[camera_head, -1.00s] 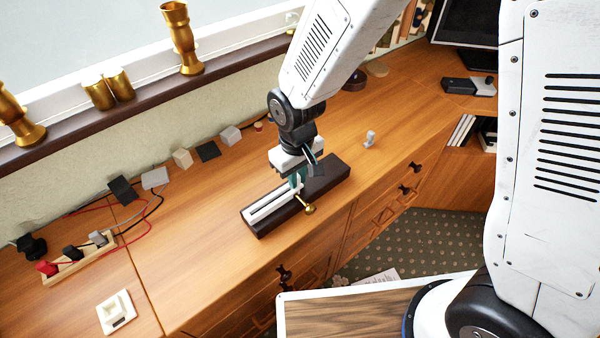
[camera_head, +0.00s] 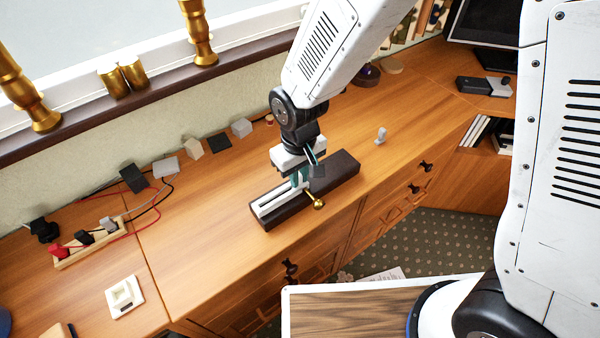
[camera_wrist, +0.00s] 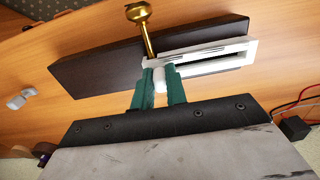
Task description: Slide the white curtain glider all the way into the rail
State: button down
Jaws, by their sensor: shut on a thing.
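The white rail (camera_head: 272,201) lies along the top of a dark block (camera_head: 338,170) on the wooden counter; it also shows in the wrist view (camera_wrist: 225,57). My gripper (camera_head: 301,182), with green fingers, is over the block at the rail's end away from the sockets. In the wrist view the fingers (camera_wrist: 160,88) are shut on the small white glider (camera_wrist: 159,80), at the rail's end. How far the glider sits inside the rail cannot be told. In the head view the fingers mostly hide it.
A brass knob (camera_head: 318,203) sticks out from the block's front side beside my gripper. A small pale object (camera_head: 380,135) stands on the counter beyond the block. A socket strip (camera_head: 88,243) with cables lies to the left. The counter around the block is mostly clear.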

aim_at(281, 186)
jog(key=shift+s+a, duration=0.1)
dwell(0.3)
jog(key=shift+s+a, duration=0.65)
jog(key=shift+a, duration=0.3)
jog(key=shift+s+a, duration=0.6)
jog(key=shift+a, duration=0.3)
jog(key=shift+a, duration=0.15)
jog(key=c, duration=1.3)
grip_release()
jog(key=shift+c, duration=0.2)
jog(key=shift+r, duration=0.1)
notch_tip(281, 186, up, 8)
jog(key=shift+f, duration=0.2)
